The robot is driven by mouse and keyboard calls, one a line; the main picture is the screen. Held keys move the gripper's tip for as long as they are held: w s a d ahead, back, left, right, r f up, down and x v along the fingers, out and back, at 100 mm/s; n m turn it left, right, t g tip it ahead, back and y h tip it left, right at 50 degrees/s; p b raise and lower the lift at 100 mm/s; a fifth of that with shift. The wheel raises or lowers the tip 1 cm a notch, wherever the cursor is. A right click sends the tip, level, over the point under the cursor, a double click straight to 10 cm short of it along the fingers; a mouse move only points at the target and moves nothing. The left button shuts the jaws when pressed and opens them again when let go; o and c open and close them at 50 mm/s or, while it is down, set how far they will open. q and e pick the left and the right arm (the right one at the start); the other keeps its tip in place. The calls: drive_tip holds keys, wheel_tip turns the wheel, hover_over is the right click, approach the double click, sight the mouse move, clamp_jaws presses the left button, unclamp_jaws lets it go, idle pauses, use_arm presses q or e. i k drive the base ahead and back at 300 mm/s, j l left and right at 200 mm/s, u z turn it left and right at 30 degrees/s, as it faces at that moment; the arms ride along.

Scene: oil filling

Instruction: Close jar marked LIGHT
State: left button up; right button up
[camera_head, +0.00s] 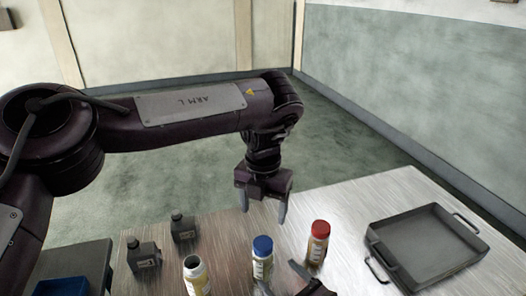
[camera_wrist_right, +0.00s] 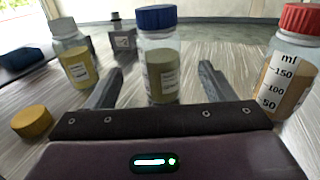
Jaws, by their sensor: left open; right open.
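An open jar of yellowish oil (camera_head: 197,277) stands upright without a lid on the table, left of two capped jars. It also shows at the left of the right wrist view (camera_wrist_right: 77,60). A loose yellow lid (camera_wrist_right: 33,122) lies on the table in front of it. I cannot read which jar is marked LIGHT. My right gripper (camera_wrist_right: 161,70) is open and low, facing the blue-capped jar (camera_wrist_right: 158,70), whose cap also shows in the head view (camera_head: 262,244). My left gripper (camera_head: 264,210) is open and empty above the table's far edge.
A red-capped jar (camera_head: 317,245) stands right of the blue-capped one. Two dark canisters, one nearer (camera_head: 143,259) and one farther (camera_head: 183,229), stand at the left. A grey metal tray (camera_head: 384,240) lies at the right.

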sight(196, 277)
drive_tip(key=k+l, duration=1.2)
drive_tip(key=l, duration=0.15)
